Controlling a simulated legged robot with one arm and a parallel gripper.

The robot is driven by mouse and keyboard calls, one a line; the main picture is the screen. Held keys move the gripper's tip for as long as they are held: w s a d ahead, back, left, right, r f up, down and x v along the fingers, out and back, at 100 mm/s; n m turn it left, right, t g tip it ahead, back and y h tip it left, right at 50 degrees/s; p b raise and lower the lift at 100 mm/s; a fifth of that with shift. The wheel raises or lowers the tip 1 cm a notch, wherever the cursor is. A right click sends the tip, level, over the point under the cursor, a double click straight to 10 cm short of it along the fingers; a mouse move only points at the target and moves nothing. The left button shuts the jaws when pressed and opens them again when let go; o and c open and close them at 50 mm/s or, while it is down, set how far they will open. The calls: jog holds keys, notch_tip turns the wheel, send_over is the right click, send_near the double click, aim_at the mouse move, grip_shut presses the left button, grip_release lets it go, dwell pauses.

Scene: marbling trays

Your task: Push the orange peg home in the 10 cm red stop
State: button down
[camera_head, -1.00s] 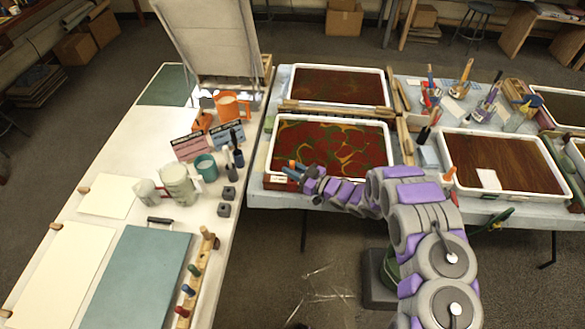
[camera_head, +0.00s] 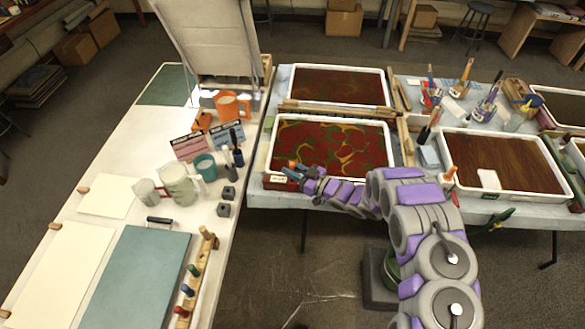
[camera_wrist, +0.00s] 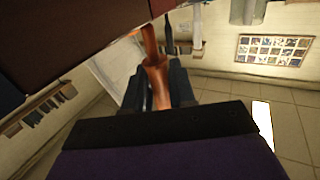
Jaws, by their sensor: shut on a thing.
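The orange peg (camera_wrist: 159,84) is held between the two dark fingers of my gripper (camera_wrist: 155,72) in the wrist view. Its far end reaches up to the edge of a large dark red block (camera_wrist: 70,35), which appears to be the red stop. I cannot tell how deep the peg sits in it. In the head view my gripper (camera_head: 299,170) is at the near left corner of the front marbling tray. A bit of the orange peg shows at its tip (camera_head: 291,163). The red stop (camera_head: 275,179), with a white label, lies just left of and below the fingers, partly hidden.
The front marbling tray (camera_head: 392,140) is right behind my gripper. Another tray (camera_head: 500,192) stands to the right, with jars and brushes behind. The left table holds jugs, a teal board (camera_head: 145,280) and a wooden rack (camera_head: 205,262) of coloured pegs. A floor gap separates the tables.

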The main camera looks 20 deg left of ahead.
jog(key=shift+f+b, duration=0.9)
jog(key=shift+f, duration=0.8)
jog(key=c, duration=0.9)
grip_release()
jog(key=shift+o, duration=0.2)
jog(key=p+v, duration=0.2)
jog(key=v, duration=1.5)
jog(key=shift+s+d, duration=0.15)
jog(key=shift+d, duration=0.05)
